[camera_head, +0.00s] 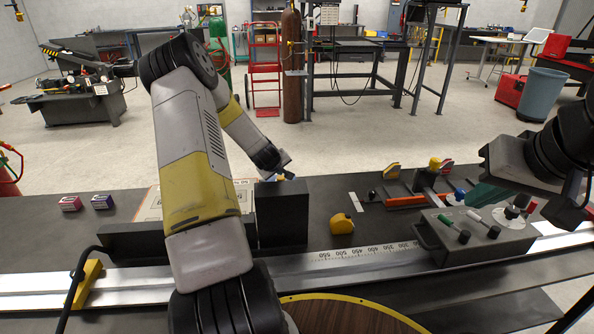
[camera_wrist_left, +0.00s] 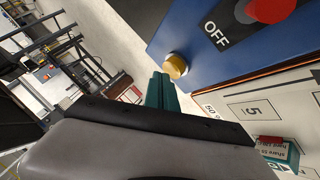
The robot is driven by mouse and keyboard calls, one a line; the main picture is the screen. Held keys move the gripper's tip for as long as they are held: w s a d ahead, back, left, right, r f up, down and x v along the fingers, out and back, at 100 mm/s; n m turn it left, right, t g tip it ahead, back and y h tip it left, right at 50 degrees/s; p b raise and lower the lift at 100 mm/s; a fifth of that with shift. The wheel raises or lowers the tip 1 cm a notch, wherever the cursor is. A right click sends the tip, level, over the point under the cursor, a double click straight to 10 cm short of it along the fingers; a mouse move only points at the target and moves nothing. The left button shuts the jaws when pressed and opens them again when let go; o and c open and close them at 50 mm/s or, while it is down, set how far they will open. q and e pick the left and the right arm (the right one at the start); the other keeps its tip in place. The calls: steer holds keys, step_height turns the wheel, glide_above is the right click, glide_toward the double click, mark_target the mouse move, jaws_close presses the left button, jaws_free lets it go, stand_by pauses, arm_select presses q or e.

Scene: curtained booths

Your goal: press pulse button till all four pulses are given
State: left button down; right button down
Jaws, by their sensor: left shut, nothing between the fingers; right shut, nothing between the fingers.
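A blue box (camera_wrist_left: 220,60) fills the upper right of the left wrist view, with a red knob (camera_wrist_left: 270,8) on a dark plate marked OFF. A round brass-coloured button (camera_wrist_left: 175,66) sticks out of its side; no label for it shows. My left gripper (camera_wrist_left: 160,82) has its teal fingers shut and empty, tips close beside the button; I cannot tell if they touch it. In the head view my left gripper (camera_head: 283,170) is partly hidden behind a dark block. My right gripper (camera_head: 478,196), also teal, is shut and empty near a grey control box (camera_head: 478,240).
The dark block (camera_head: 282,215) stands in front of the left gripper. A yellow tape measure (camera_head: 346,227), a printed ruler (camera_head: 350,254) and small pink (camera_head: 70,203) and purple (camera_head: 103,201) boxes lie on the bench. A printed sheet (camera_wrist_left: 270,105) lies beside the blue box.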

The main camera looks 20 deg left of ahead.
mark_target(281, 179)
arm_select(q)
steer(key=shift+f, duration=0.55)
stand_by(0.7)
steer(key=shift+r, duration=1)
steer(key=shift+r, duration=0.1)
steer(key=shift+r, duration=2.95)
stand_by(2.2)
